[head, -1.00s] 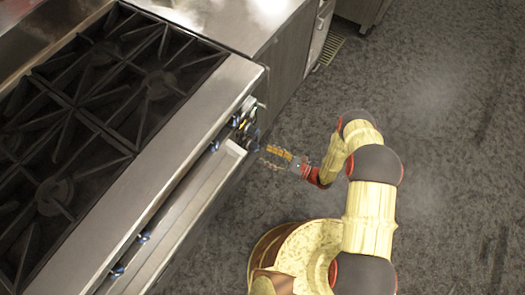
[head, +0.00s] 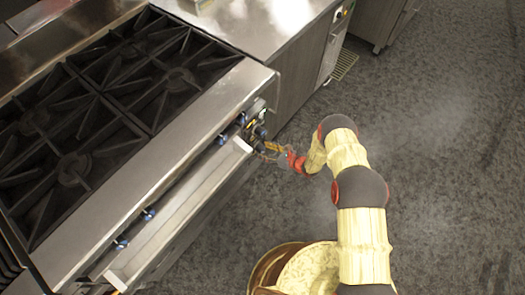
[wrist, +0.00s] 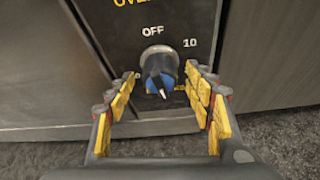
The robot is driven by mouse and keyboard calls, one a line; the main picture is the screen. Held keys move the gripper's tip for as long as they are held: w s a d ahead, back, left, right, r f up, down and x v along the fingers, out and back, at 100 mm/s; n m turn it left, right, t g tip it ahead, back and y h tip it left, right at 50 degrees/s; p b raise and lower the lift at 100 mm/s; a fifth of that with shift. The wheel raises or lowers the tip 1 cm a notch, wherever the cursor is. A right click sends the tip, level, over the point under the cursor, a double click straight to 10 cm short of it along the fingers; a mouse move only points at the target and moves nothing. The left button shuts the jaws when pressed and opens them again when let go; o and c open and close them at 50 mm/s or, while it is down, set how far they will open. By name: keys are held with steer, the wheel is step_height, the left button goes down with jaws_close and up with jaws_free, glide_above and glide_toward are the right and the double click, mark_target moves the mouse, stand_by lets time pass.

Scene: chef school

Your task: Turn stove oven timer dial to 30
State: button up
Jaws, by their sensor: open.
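The pointer appears directed downward in the picture, away from "OFF". My gripper (wrist: 162,84) is open, its yellow finger pads on either side of the dial; I cannot tell whether they touch it. In the head view my gripper (head: 270,151) is at the stove's front right corner.
The stove top (head: 205,110) with black burner grates fills the left of the head view. Several blue knobs (head: 149,213) line its front above a projecting ledge (head: 190,205). A steel counter (head: 255,25) adjoins the stove. The grey floor at right is clear.

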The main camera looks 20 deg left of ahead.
steer(key=shift+x, duration=0.8)
steer(key=c, duration=0.3)
steer(key=c, duration=0.8)
steer(key=shift+c, duration=0.3)
steer(key=shift+b, duration=0.55)
steer(key=shift+w+f+m+b, duration=0.1)
steer(key=shift+m+b, duration=0.2)
steer(key=shift+b, duration=0.15)
steer(key=shift+g+b, duration=0.3)
steer(key=shift+b, duration=0.15)
steer(key=shift+m, duration=0.3)
